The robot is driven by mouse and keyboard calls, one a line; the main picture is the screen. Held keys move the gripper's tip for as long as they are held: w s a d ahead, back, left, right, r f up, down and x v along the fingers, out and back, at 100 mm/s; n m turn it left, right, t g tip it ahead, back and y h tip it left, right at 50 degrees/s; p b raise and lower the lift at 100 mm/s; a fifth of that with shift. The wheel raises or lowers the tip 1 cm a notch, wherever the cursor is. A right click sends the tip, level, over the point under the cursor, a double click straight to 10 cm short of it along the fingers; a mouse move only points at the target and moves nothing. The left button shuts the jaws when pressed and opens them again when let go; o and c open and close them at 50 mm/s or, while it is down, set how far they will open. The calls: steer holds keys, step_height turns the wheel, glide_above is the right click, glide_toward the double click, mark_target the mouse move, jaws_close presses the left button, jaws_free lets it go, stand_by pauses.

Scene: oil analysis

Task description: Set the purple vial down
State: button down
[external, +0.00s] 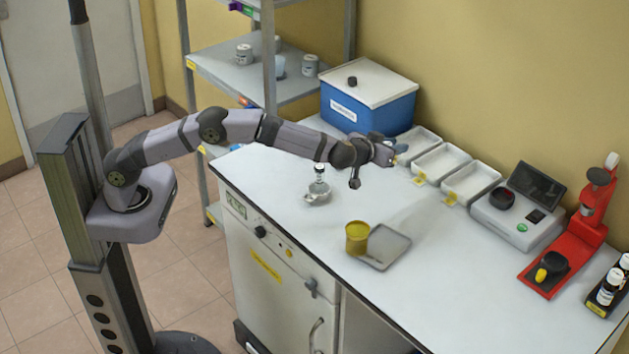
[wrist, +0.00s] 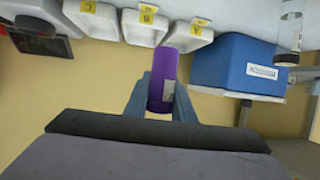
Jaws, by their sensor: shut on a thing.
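The purple vial (wrist: 162,75) is held between the two blue-grey fingers of my gripper (wrist: 161,97) in the wrist view. A pale label shows on its side. The vial's far end appears close to the trays marked A (wrist: 188,38) and B (wrist: 143,31), but I cannot tell whether it touches anything. In the external view my gripper (external: 388,152) is over the back of the bench, near the leftmost white tray (external: 424,137). The vial cannot be made out clearly there.
A blue box (external: 367,105) stands left of the trays. A glass vessel (external: 318,190), yellow cup (external: 357,238) and grey tray (external: 388,247) are nearer the front. A scale (external: 517,220) and red stand (external: 567,255) are to the right. The bench (external: 450,270) has clear room in front.

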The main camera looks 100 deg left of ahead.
steer(key=s, duration=0.1)
steer(key=s+a, duration=0.2)
steer(key=shift+s+f+n+g, duration=0.15)
steer(key=shift+f+n+g, duration=0.15)
steer(key=shift+f, duration=0.1)
steer(key=shift+f, duration=0.1)
steer(key=shift+f, duration=4.9)
steer(key=shift+f, duration=0.2)
steer(key=c, duration=1.5)
jaws_free()
